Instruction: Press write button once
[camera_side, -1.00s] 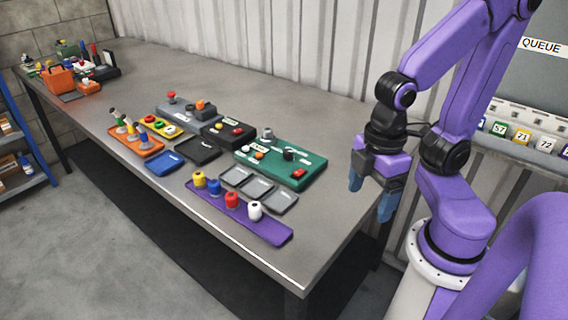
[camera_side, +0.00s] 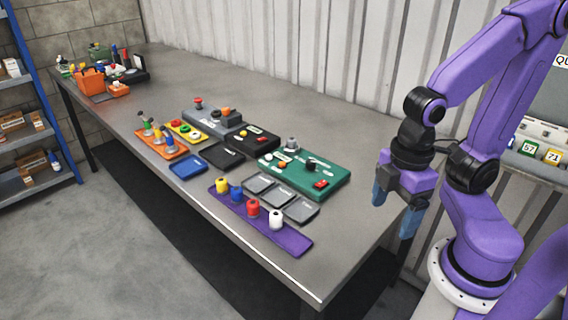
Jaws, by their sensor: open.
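Several control boxes sit together on the grey table (camera_side: 370,215). A green box (camera_side: 335,178) carries a red switch, a black knob and small buttons. A black box (camera_side: 262,140) carries a yellow button, and a grey box (camera_side: 228,118) carries orange and red controls. A yellow panel (camera_side: 185,133) has red and green buttons. The labels are too small to read, so I cannot tell which is the write button. My gripper (camera_side: 397,208) is open and empty, its blue fingers pointing down at the table's right end, apart from every box.
A purple strip (camera_side: 290,243) holds yellow, blue, red and white pegs near the front edge. Grey trays (camera_side: 300,210), a blue tray (camera_side: 187,168) and an orange stand (camera_side: 158,150) lie nearby. An orange basket (camera_side: 91,80) stands far left. The corrugated wall (camera_side: 330,50) runs behind.

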